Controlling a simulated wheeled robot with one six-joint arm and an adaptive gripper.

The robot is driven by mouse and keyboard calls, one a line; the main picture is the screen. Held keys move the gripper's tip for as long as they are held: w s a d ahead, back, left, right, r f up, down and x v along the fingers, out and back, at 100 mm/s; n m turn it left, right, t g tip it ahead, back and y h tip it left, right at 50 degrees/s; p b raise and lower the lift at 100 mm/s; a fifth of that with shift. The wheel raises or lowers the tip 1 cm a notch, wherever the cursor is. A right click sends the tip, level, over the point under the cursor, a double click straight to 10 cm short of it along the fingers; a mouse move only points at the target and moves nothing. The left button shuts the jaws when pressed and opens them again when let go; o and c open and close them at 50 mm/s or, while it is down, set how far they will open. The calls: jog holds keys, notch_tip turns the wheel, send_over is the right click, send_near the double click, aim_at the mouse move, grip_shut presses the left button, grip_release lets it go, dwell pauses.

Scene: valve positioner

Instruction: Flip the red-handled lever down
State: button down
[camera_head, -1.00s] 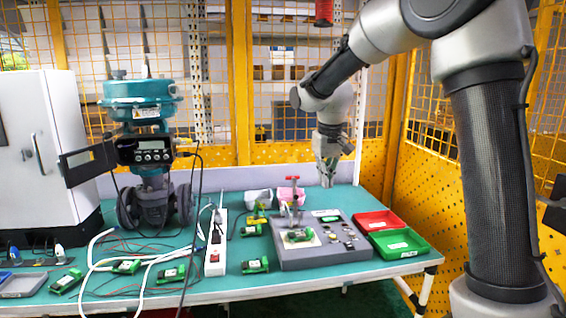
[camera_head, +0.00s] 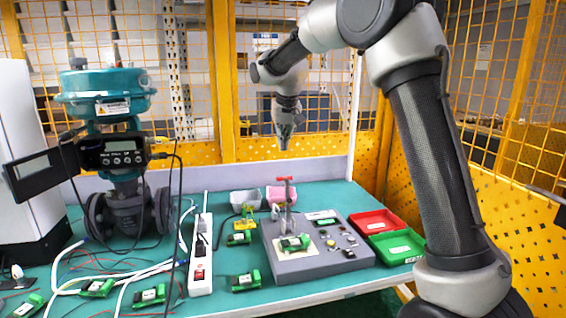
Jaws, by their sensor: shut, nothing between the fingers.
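The red-handled lever (camera_head: 284,180) stands upright on the grey test board (camera_head: 325,264), with its red T-shaped grip at the top. A green circuit module (camera_head: 295,242) sits on a light plate at the lever's foot. My gripper (camera_head: 285,145) points down above the lever's red grip, apart from it in the picture. Its fingers are shut with nothing between them. How far it is from the lever in depth is hard to tell.
A red bin (camera_head: 375,222) and a green bin (camera_head: 397,246) stand right of the board. A white power strip (camera_head: 200,262) lies to its left among cables and several green modules. A teal valve positioner (camera_head: 108,100) stands at the left. Grey and pink bins (camera_head: 280,194) sit behind the lever.

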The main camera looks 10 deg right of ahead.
notch_tip(320, 180, down, 9)
jog(key=shift+s+f, duration=0.15)
jog(key=shift+s, duration=0.15)
dwell(0.4)
dwell(0.3)
